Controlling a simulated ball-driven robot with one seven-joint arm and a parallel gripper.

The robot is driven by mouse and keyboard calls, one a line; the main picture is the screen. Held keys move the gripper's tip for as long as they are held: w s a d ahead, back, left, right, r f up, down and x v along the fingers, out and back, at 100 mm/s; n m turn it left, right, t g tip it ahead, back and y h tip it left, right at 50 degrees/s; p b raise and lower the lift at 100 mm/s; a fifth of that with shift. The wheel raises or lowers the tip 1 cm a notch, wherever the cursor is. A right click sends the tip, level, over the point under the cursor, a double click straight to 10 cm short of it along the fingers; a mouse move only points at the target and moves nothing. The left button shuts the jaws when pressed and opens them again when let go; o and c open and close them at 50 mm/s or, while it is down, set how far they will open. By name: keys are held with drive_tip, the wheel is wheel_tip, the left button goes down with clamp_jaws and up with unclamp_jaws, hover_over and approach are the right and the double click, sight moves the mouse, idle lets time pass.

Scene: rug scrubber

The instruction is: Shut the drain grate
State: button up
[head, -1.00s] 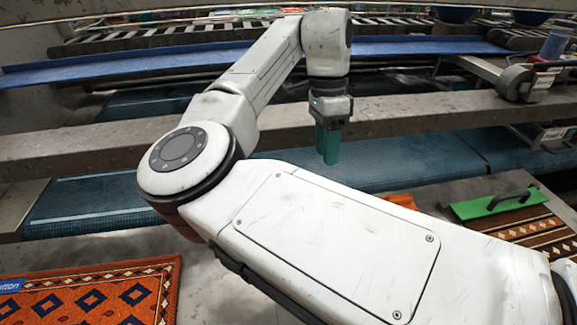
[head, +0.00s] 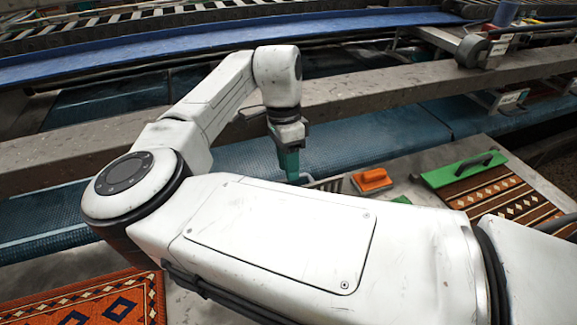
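My gripper (head: 289,165) points down near the middle of the head view, with its teal fingers just above the grey work surface. From this side I cannot tell whether the fingers are apart or together. A small pale barred piece (head: 327,184), which looks like the drain grate, shows just right of the fingertips. Its lower part is hidden behind my white arm, so I cannot tell how far open it stands or whether the fingers touch it.
An orange hand brush (head: 371,180) lies right of the barred piece. A green board with a dark handle (head: 463,170) rests by a brown patterned rug (head: 500,197). An orange rug (head: 85,302) lies at lower left. A grey beam (head: 370,97) crosses behind my gripper.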

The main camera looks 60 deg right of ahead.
drive_tip(key=shift+s+a+f, duration=0.1)
drive_tip(key=shift+s+f, duration=0.05)
drive_tip(key=shift+f, duration=0.55)
drive_tip(key=shift+c, duration=0.3)
clamp_jaws()
